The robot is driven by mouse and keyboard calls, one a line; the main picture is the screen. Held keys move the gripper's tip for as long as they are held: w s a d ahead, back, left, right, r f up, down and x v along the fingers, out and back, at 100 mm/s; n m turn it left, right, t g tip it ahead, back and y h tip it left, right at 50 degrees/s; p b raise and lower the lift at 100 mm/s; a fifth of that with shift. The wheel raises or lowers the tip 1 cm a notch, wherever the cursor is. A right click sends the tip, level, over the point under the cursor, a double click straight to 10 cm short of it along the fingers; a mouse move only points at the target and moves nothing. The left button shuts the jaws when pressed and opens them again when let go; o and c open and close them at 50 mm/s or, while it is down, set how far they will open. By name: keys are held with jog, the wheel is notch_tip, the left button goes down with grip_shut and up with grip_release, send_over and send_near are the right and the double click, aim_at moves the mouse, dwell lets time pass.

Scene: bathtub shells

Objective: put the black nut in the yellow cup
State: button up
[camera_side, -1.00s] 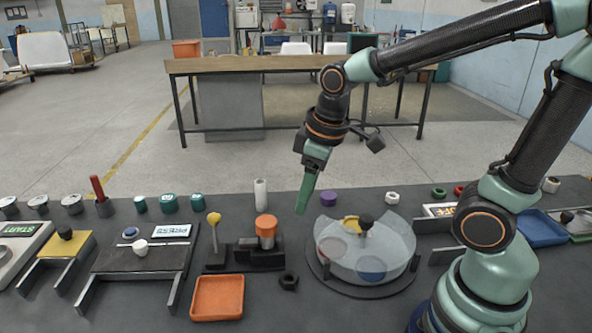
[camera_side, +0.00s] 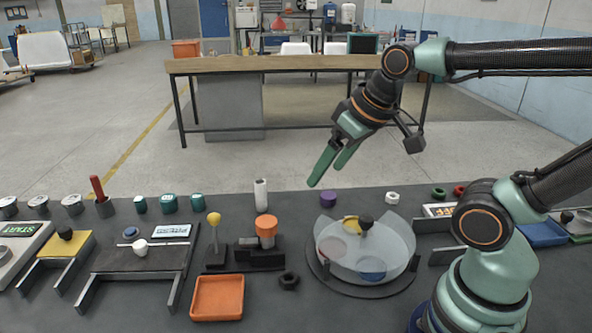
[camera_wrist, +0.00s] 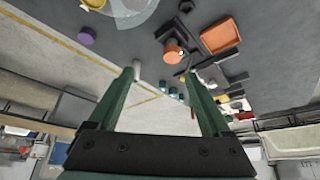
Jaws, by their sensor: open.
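The black nut (camera_side: 289,280) lies flat on the dark table, right of the orange tray; in the wrist view a dark nut (camera_wrist: 186,6) shows near the top edge. The yellow cup (camera_side: 351,223) sits at the back of a round carousel, partly hidden by its translucent cover and black knob. A red cup (camera_side: 331,249) and a blue cup (camera_side: 372,268) show through the cover. My gripper (camera_side: 327,175) is open and empty, tilted in the air above the table's back part, well away from the nut. Its green fingers also show in the wrist view (camera_wrist: 160,76).
An orange tray (camera_side: 217,297) and a black fixture with an orange knob (camera_side: 266,232) stand left of the nut. A yellow-ball lever (camera_side: 214,228), white cylinder (camera_side: 261,194), purple ring (camera_side: 328,198) and white nut (camera_side: 392,198) stand nearby. Bare table lies around the nut's front.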

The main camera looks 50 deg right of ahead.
jog(key=m, duration=0.1)
jog(key=m+g, duration=0.6)
jog(key=m, duration=0.8)
send_over(290, 275)
notch_tip(290, 275, down, 13)
notch_tip(290, 275, down, 6)
jog(key=shift+s+d+r, duration=0.1)
jog(key=shift+s+r, duration=0.05)
jog(key=shift+f, duration=2.95)
grip_shut()
